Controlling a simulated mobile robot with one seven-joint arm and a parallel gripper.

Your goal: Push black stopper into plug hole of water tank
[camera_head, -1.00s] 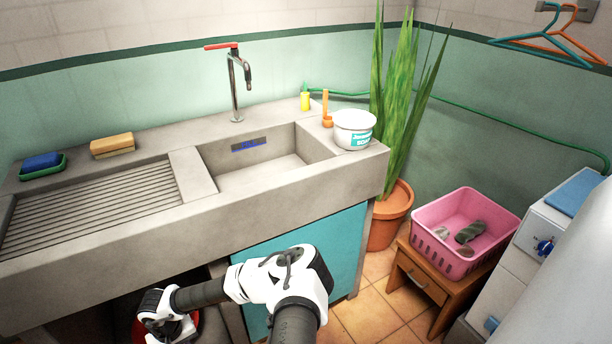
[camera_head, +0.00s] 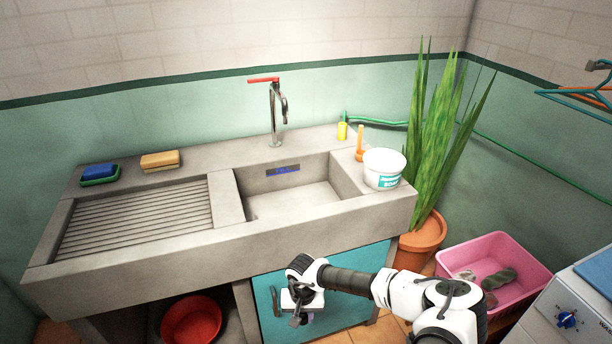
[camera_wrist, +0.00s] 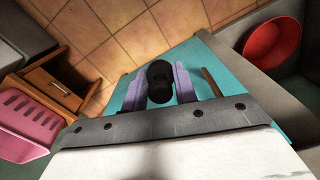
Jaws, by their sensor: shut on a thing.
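My gripper (camera_head: 299,320) hangs in front of the teal cabinet door, below the sink's front edge. In the wrist view its two purple fingers (camera_wrist: 160,88) are shut on the black stopper (camera_wrist: 159,78), which sits between them. In the head view the stopper is too small and dark to make out clearly. The water tank (camera_head: 300,202) is the grey stone basin right of the ribbed washboard, above and behind my gripper. It looks empty inside. Its plug hole cannot be made out from here.
A red bowl (camera_head: 191,322) lies under the sink. A potted plant (camera_head: 422,240) and pink basket (camera_head: 500,255) stand at right.

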